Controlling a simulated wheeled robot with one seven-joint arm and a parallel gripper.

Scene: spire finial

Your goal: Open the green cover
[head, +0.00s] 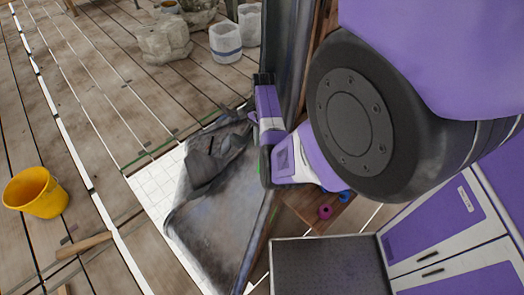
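No clearly green cover shows in the head view. My purple, white and black arm reaches down to the panel's upright part. The arm's far end (263,80) is small and dark beside the tall dark panel (291,50). Its fingers cannot be made out, and I cannot tell whether they touch anything.
A yellow bucket (36,192) stands at the left on the plank floor, with a wooden-handled tool (84,245) near it. White buckets (225,42) and pale stone blocks (165,42) stand at the top. A small wooden surface (310,205) holds a magenta ring (325,211). Planks at left are mostly clear.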

